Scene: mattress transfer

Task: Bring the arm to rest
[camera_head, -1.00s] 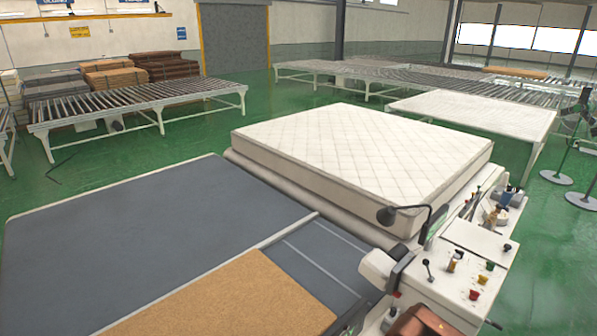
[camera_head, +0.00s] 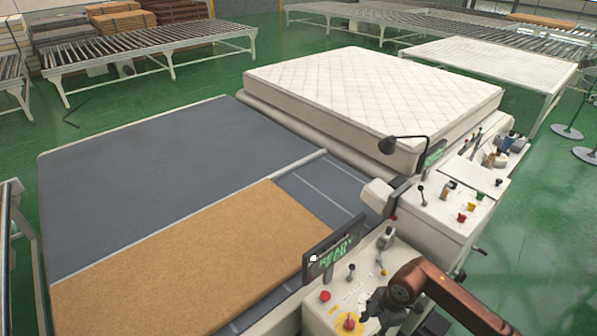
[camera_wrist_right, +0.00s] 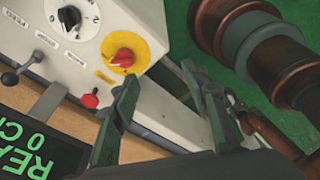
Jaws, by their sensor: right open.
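My right arm, copper-brown, comes in at the bottom right of the head view, and its dark gripper (camera_head: 378,312) is over the near control panel (camera_head: 330,312). In the right wrist view the gripper (camera_wrist_right: 158,78) is open, with nothing between its two fingers. Beyond the fingers the panel (camera_wrist_right: 150,20) shows a red rotary knob (camera_wrist_right: 122,57) on a yellow plate and a small red button (camera_wrist_right: 89,101). I cannot tell whether a finger touches the panel. My left gripper is not in view.
A white mattress (camera_head: 375,95) lies on the machine behind a grey bed (camera_head: 150,165). A tan sheet (camera_head: 190,260) covers the near part.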

